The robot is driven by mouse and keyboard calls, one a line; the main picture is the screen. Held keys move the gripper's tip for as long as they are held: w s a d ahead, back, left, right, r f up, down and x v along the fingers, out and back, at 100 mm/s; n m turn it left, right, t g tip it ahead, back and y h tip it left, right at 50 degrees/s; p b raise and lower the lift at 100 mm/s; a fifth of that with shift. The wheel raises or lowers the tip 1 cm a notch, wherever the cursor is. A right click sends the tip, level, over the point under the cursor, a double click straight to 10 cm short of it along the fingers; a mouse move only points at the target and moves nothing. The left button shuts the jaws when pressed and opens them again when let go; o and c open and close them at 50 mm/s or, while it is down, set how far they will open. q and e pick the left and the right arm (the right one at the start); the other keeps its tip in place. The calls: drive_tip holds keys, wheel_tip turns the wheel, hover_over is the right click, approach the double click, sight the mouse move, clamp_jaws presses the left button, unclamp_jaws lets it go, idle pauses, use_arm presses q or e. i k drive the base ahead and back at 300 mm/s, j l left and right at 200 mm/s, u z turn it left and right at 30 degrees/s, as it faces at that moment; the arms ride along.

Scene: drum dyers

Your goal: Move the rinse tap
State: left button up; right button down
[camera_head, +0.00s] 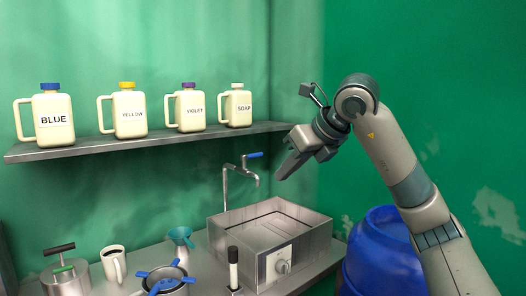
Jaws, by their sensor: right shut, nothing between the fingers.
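The rinse tap (226,183) is a thin metal tap on the wall behind the steel basin (222,236). Its blue lever (253,155) sticks out to the right at the top, and its spout curves down over the basin. My right gripper (282,174) is shut and empty. It hangs in the air to the right of the tap, pointing down and left, apart from the lever in the picture. My left gripper is not in view.
A shelf (90,146) above carries jugs labelled blue (53,120), yellow (130,113), violet (190,111) and soap (238,108). A blue drum (378,255) stands at right.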

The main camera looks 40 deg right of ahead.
sight(244, 157)
drive_tip(key=i+l, duration=1.25)
drive_tip(key=l, duration=0.15)
